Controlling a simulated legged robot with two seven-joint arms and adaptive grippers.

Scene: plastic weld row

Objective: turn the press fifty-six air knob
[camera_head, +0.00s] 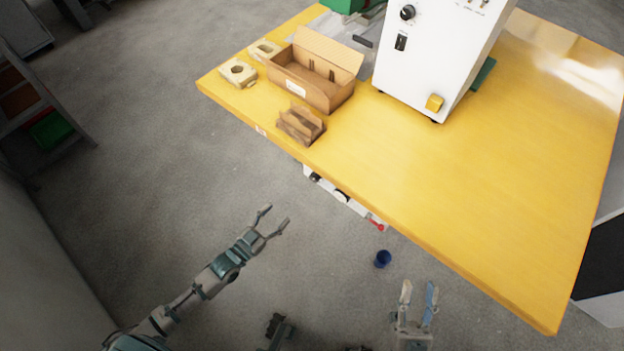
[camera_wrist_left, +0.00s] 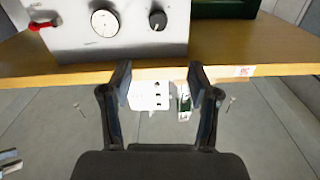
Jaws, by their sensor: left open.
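A pale panel (camera_head: 340,195) sits under the near edge of the yellow table. It carries a black knob (camera_head: 315,177), a round white gauge (camera_head: 342,196) and a red lever (camera_head: 377,224). In the left wrist view the black knob (camera_wrist_left: 158,20) is at the top, right of the gauge (camera_wrist_left: 104,22); the red lever (camera_wrist_left: 44,24) is at far left. No label is readable. My left gripper (camera_head: 275,214) is open and empty, short of the panel and apart from it. Its fingers (camera_wrist_left: 159,80) show below the knob. My right gripper (camera_head: 418,288) is open and empty, in front of the table edge.
On the yellow table (camera_head: 520,120) stand an open cardboard box (camera_head: 310,75), a smaller cardboard holder (camera_head: 301,124), two pale blocks and a white cabinet (camera_head: 430,55) with its own black knob (camera_head: 407,12). A blue cup-like thing (camera_head: 383,259) is below the table edge.

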